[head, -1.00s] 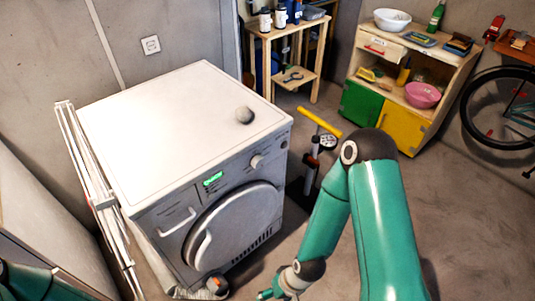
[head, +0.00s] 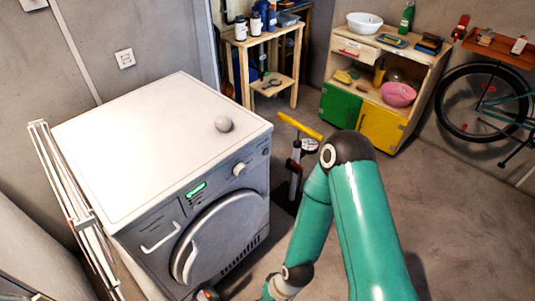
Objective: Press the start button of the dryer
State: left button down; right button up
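The dryer (head: 130,180) is a white front-loading machine at the left of the head view, its front facing right and toward me. Its grey front panel has a lit green display (head: 196,189) and a round knob (head: 239,169) to the right of it. Small marks show near the display, but I cannot tell which is the start button. The round door (head: 222,235) is shut. My teal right arm reaches down right of the dryer, apart from the panel; its gripper is beyond the bottom edge. My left gripper is not in view.
A small dark and orange thing (head: 207,295) is low in front, cut off. Floor at right is clear.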

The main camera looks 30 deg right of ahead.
grip_shut()
dwell(1.1)
